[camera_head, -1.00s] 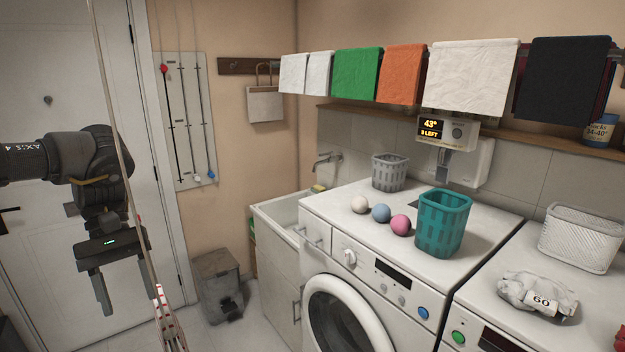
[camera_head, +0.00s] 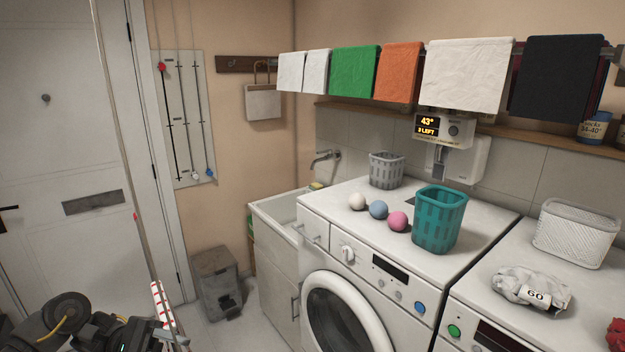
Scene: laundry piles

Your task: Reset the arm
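My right arm and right gripper are out of view.
A striped pole (camera_head: 163,305) stands close by my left gripper. The washing machine (camera_head: 335,262) bears a teal basket (camera_head: 440,220), a grey basket (camera_head: 386,170) and three balls (camera_head: 378,210). A grey bin (camera_head: 217,283) stands on the floor.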

